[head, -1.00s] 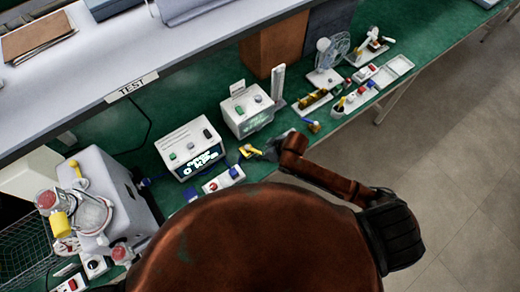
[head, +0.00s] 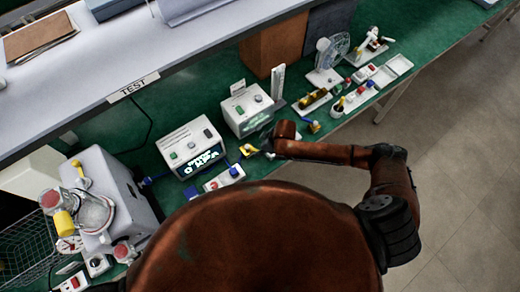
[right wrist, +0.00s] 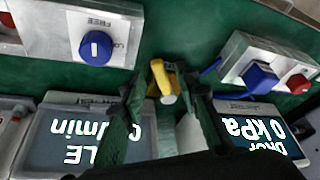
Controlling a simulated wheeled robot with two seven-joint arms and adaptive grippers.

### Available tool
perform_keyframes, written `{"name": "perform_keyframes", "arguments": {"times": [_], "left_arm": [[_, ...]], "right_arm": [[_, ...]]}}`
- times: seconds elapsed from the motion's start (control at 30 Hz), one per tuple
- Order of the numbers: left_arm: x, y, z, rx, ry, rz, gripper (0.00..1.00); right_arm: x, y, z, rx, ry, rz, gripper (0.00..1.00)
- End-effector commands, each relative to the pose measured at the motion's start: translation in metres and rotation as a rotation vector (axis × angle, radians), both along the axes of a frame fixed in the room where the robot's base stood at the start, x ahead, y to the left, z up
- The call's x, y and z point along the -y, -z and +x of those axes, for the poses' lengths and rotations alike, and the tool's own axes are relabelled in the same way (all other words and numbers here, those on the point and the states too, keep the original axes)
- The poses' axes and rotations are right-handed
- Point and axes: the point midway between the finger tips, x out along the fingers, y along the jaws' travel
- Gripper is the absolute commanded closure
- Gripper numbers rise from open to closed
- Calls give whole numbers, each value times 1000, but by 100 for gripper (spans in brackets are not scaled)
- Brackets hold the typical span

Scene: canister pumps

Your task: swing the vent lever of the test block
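The yellow vent lever (head: 247,150) of the test block shows at the front of the green bench, between the two display boxes. In the right wrist view the lever (right wrist: 158,77) stands upright with a pale tip. The block under it is mostly hidden. My right gripper (head: 267,145) is close beside the lever, to its right in the head view. In the right wrist view the gripper (right wrist: 166,98) is open, its two dark green fingers on either side of the lever with visible gaps. I cannot tell whether either finger touches it. My left gripper is not in view.
Display boxes stand behind, left (head: 190,147) and right (head: 247,109). A panel with a blue knob (right wrist: 96,47) and a blue-and-red switch panel (right wrist: 270,72) flank the lever. A pump unit (head: 115,190) is at left, a small fan (head: 328,60) farther right.

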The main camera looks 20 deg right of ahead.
Motion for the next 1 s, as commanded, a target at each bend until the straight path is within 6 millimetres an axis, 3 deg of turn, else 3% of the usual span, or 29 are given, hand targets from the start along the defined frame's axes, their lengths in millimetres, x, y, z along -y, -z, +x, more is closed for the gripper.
{"name": "perform_keyframes", "arguments": {"times": [0.37, 0.8, 1.0], "left_arm": [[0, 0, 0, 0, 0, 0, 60], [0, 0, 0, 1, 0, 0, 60], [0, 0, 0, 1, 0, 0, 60]], "right_arm": [[-3, 7, 2, 1, -1, 1, 71], [-3, 7, 2, 1, 0, 1, 100], [-2, 7, 2, 1, 0, 0, 100]]}}
